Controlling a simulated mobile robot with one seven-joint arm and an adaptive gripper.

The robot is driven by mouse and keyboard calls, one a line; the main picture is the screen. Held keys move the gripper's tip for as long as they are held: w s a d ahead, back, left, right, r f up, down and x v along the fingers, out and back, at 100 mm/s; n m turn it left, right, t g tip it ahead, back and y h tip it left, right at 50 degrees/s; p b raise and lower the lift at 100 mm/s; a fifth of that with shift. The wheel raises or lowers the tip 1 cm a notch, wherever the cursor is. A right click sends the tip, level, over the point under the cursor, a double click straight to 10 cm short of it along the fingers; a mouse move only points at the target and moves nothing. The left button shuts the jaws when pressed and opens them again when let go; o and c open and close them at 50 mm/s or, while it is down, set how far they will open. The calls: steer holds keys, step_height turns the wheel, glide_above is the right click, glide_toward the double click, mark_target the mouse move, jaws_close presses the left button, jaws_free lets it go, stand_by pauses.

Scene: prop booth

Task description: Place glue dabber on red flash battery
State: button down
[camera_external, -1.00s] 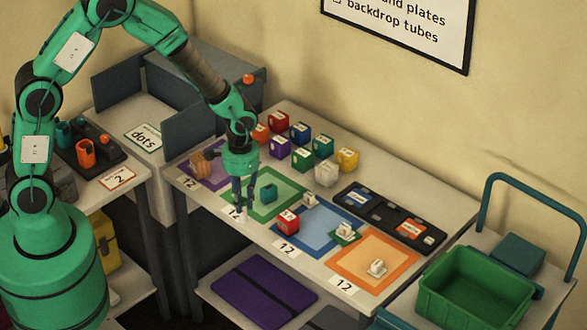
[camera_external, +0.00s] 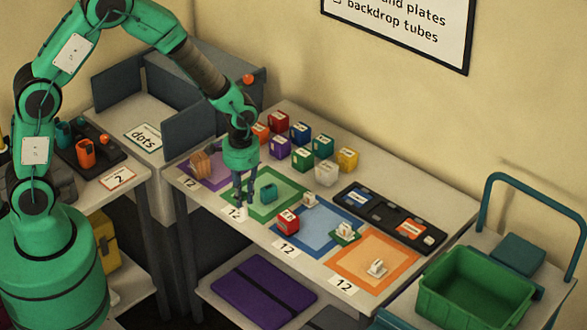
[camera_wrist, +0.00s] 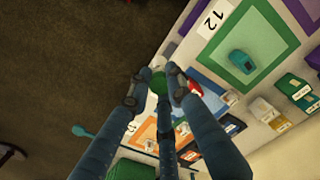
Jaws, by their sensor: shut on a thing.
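My gripper (camera_external: 243,196) hangs above the front edge of the table, beside the green-bordered square. In the wrist view its fingers (camera_wrist: 158,90) are closed around a small item with a round green end (camera_wrist: 158,83), which I take as the glue dabber. In the external view the dabber is too small and covered to make out. The red flash battery (camera_external: 288,222) seems to be the red block with a white label on the blue square, right of my gripper. In the wrist view a bit of red (camera_wrist: 193,87) shows behind one finger.
A teal item (camera_external: 268,192) lies on the green square close to my gripper. A white item (camera_external: 345,230) and another (camera_external: 377,268) stand farther right. Several coloured blocks (camera_external: 301,157) stand behind, beside a black tray (camera_external: 384,212). A green crate (camera_external: 474,287) is at the right.

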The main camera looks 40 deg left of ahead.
steer(key=w+d+f, duration=0.1)
steer(key=w+d, duration=0.4)
steer(key=w, duration=0.8)
steer(key=shift+f, duration=0.15)
steer(key=shift+f, duration=0.15)
steer(key=shift+f, duration=1.65)
steer(key=shift+b, duration=0.3)
steer(key=c, duration=2)
jaws_free()
steer(key=shift+f, duration=0.15)
steer(key=o, duration=0.4)
steer(key=shift+r, duration=0.2)
